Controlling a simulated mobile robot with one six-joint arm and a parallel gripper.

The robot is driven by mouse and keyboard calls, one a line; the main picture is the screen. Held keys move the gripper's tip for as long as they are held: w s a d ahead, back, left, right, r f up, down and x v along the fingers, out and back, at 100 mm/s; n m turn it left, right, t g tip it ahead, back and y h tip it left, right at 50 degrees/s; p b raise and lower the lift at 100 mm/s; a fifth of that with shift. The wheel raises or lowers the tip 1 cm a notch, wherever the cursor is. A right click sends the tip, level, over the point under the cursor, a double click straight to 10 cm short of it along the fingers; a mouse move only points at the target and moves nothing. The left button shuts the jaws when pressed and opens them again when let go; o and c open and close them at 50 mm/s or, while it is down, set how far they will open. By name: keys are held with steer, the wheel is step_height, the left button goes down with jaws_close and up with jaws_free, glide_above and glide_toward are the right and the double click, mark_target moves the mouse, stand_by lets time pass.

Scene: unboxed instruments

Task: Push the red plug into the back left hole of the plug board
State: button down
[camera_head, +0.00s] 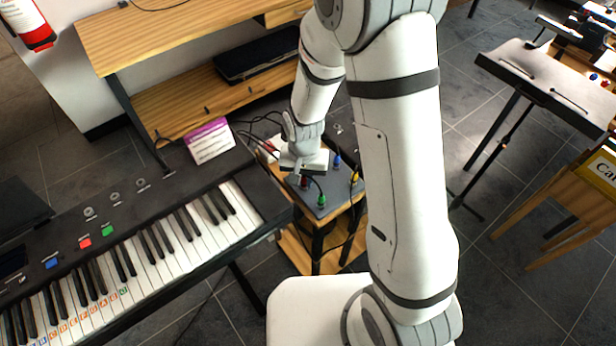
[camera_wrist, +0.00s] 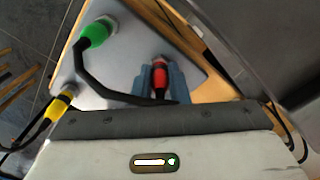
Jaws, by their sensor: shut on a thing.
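The grey plug board (camera_head: 338,188) lies on a small wooden stand, and it also shows in the wrist view (camera_wrist: 122,76). The red plug (camera_wrist: 159,76) is between the two blue-grey fingers of my gripper (camera_wrist: 160,78), which are shut on it. In the head view, the red plug (camera_head: 304,182) shows just below my gripper (camera_head: 303,172), over the left part of the board. I cannot tell whether its tip is in a hole; the back left hole is not clearly visible.
A green plug (camera_head: 321,201), a yellow plug (camera_head: 354,178) and a blue plug (camera_head: 337,160) stand on the board with dark cables. An electronic keyboard (camera_head: 150,235) is close on the left. A wooden shelf (camera_head: 190,100) stands behind.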

steer(key=c, duration=1.3)
jaws_free()
steer(key=shift+r, duration=0.25)
step_height(320, 180, up, 7)
steer(key=shift+f, duration=0.1)
steer(key=shift+d+r, duration=0.15)
steer(key=shift+r, duration=0.3)
steer(key=s+d+r+n+t, duration=0.2)
steer(key=s+d+r+t, duration=0.1)
steer(key=s+d+r, duration=0.9)
step_height(320, 180, up, 4)
steer(key=shift+s+d+r, duration=0.15)
steer(key=shift+s+d, duration=0.1)
steer(key=shift+d, duration=0.3)
